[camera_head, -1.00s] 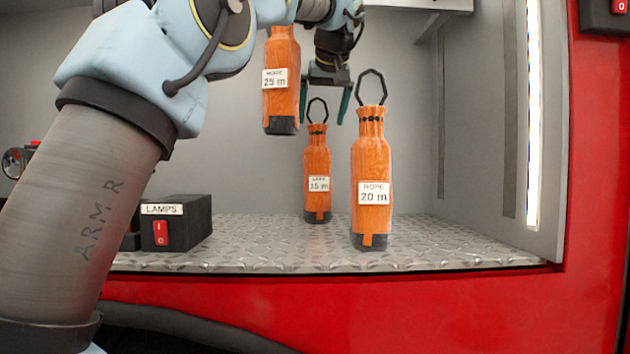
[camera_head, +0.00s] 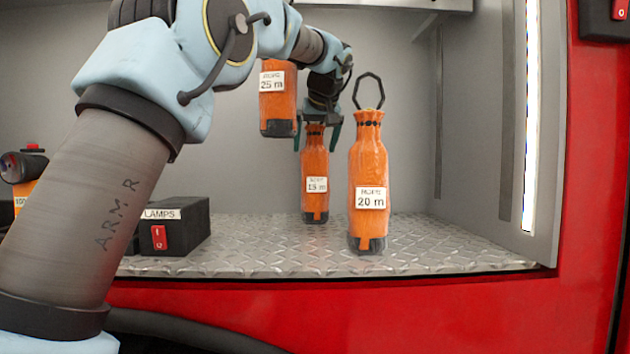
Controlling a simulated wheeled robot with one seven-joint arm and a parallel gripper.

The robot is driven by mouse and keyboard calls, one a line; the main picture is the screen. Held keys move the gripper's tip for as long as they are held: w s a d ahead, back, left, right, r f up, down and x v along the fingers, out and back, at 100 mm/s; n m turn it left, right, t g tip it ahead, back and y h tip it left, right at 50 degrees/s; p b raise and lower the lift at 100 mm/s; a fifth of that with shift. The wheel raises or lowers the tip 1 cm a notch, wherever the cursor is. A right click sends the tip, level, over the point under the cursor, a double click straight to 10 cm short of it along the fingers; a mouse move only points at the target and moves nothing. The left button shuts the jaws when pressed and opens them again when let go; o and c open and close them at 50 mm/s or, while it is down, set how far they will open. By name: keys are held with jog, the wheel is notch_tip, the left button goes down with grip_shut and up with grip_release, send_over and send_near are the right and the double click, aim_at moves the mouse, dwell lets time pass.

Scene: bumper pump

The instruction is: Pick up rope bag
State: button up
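Three orange rope bags show. The bag labelled 15 m (camera_head: 315,168) stands upright on the metal deck, farther back. The bag labelled 20 m (camera_head: 368,160) stands upright to its right and nearer, with a dark loop on top. The bag labelled 25 m (camera_head: 278,107) is up off the deck at the left; its top is hidden behind my arm. My gripper (camera_head: 317,140) points down over the 15 m bag, its dark green fingers apart on either side of the bag's neck. The gripper hides that bag's loop. Contact cannot be told.
A black LAMPS switch box (camera_head: 175,227) with a red rocker stands on the tread-plate deck (camera_head: 440,245) at the left. An orange and black item (camera_head: 24,168) shows at the far left. A grey side wall with a light strip (camera_head: 533,120) bounds the right. Deck right of the bags is clear.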

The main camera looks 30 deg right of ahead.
grip_shut()
dwell(0.6)
jog(key=shift+r, duration=0.1)
